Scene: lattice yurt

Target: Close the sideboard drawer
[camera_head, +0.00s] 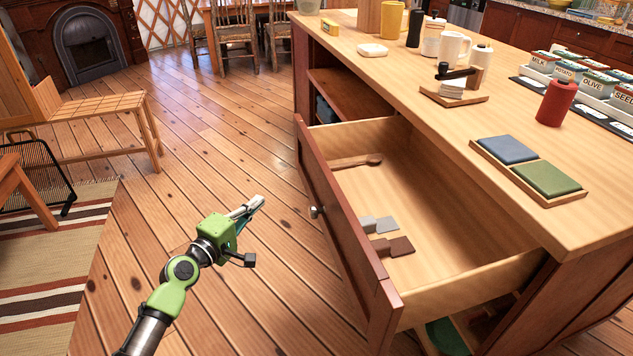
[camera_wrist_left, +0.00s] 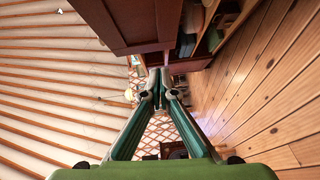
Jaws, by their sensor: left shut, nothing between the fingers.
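The sideboard (camera_head: 590,215) is a wooden cabinet with a light top on the right of the head view. Its drawer (camera_head: 340,225) is pulled well out, with a reddish-brown front and a small round metal knob (camera_head: 315,212). Inside lie a wooden spoon (camera_head: 356,161), a grey utensil (camera_head: 378,224) and a brown one (camera_head: 393,246). My left gripper (camera_head: 258,203) is shut and empty, left of the drawer front and apart from the knob. In the left wrist view its fingertips (camera_wrist_left: 163,80) meet, with a reddish-brown panel (camera_wrist_left: 125,25) above them. My right gripper is out of view.
The top holds a white mug (camera_head: 454,48), a red canister (camera_head: 556,102), coloured tiles (camera_head: 547,178) and several labelled boxes. A wooden bench (camera_head: 90,110) and striped rug (camera_head: 60,270) are at left. The plank floor left of the drawer is clear.

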